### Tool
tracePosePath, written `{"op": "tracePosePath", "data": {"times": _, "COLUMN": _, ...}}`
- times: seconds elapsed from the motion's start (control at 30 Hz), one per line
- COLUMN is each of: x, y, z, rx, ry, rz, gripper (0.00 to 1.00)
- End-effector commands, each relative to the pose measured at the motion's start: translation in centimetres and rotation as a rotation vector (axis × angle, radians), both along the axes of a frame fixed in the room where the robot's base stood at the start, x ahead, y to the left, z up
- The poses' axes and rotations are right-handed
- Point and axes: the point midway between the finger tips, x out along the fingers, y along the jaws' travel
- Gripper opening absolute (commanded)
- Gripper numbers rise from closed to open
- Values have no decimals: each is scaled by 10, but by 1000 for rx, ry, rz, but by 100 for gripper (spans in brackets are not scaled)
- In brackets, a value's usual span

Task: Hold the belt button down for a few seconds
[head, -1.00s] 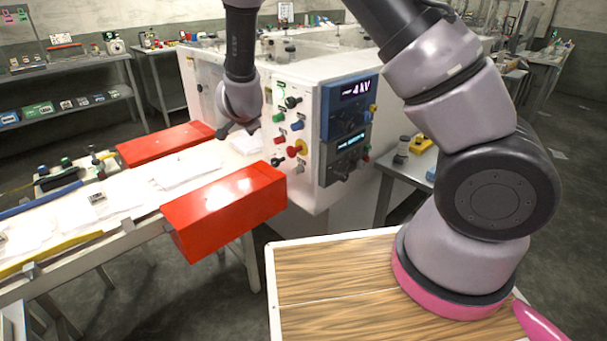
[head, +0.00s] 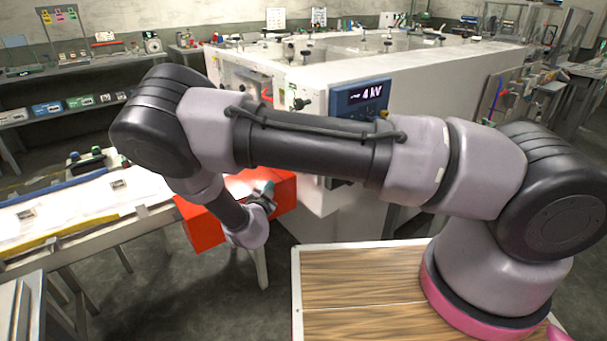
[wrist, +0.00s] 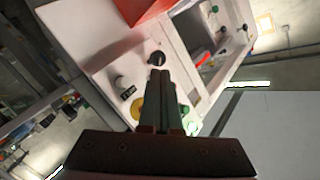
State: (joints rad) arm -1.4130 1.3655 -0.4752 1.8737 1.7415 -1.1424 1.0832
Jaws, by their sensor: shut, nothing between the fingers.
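In the wrist view, my gripper (wrist: 160,74) is shut and empty, its fingertips pointing at the white machine panel (wrist: 105,66). A dark round button (wrist: 156,59) sits right at the fingertips; I cannot tell whether they touch or whether it is pressed. No label is legible, so I cannot be sure that it is the belt button. A grey knob (wrist: 122,83) is to its left and a yellow-ringed control (wrist: 137,108) is below, partly behind the fingers. In the head view, my gripper (head: 268,190) is beside the red cover, and my arm hides the lower panel.
A red cover (head: 205,229) stands over the conveyor (head: 143,222), close to my gripper; it also borders the panel in the wrist view (wrist: 138,8). A blue display unit (head: 357,96) reading 4 kV is on the machine's front. Green knobs (wrist: 191,125) show near the fingers.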

Motion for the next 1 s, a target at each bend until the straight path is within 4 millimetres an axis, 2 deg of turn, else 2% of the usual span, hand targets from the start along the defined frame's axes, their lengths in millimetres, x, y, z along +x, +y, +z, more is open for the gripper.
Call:
{"op": "tracePosePath", "data": {"times": 0.37, "x": 4, "y": -5, "z": 0, "rx": -1, "ry": 2, "rz": 0, "gripper": 0}}
{"op": "tracePosePath", "data": {"times": 0.8, "x": 36, "y": -53, "z": 0, "rx": -1, "ry": 3, "rz": -2, "gripper": 0}}
{"op": "tracePosePath", "data": {"times": 1.0, "x": 46, "y": -68, "z": 0, "rx": -1, "ry": 2, "rz": -1, "gripper": 0}}
